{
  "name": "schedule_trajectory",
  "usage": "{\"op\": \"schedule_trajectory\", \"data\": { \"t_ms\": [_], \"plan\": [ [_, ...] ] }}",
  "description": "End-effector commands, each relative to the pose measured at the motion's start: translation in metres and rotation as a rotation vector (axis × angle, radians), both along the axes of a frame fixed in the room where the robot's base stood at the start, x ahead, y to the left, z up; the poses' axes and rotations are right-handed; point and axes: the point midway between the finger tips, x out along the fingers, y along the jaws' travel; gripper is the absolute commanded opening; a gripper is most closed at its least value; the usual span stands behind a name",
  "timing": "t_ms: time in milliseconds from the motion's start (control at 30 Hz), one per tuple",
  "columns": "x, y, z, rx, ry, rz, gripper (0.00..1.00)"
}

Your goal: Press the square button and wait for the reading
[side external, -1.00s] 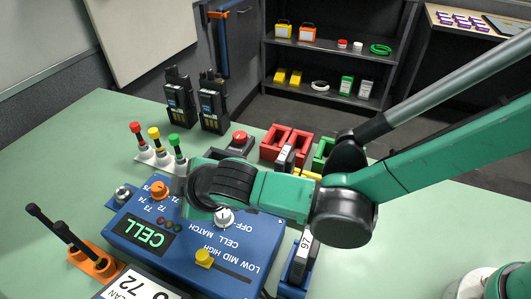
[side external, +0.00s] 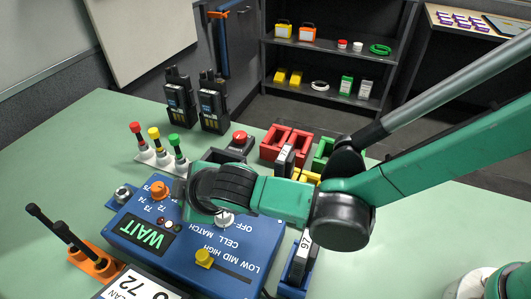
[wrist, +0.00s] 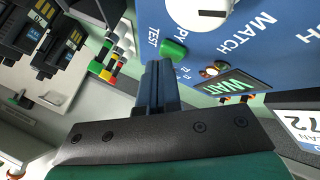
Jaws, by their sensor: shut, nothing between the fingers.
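The blue command panel (side external: 240,262) lies on the green table. Its display (side external: 147,235) reads WAIT in green, and the same display shows in the wrist view (wrist: 226,86). In the wrist view a green button (wrist: 173,50) marked TEST sits on the panel close to my fingertips; I cannot tell whether it is square. My gripper (wrist: 158,68) is shut and empty, with its tips beside that button in the picture. Whether they touch it is unclear. In the side view my wrist hides that part of the panel.
The panel also carries an orange knob (side external: 160,190), a white knob (side external: 224,218) and a yellow slider (side external: 203,258). Nearby stand three coloured-top posts (side external: 155,145), a red button box (side external: 239,139), two radios (side external: 212,105) and red bins (side external: 286,143).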

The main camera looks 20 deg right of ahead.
Motion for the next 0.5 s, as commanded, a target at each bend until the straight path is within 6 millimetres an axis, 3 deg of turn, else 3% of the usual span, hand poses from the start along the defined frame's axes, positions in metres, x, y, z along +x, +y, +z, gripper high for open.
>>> {"op": "schedule_trajectory", "data": {
  "t_ms": [500],
  "plan": [
    [0.000,0.000,0.015,0.000,0.000,0.000,0.00]
  ]
}}
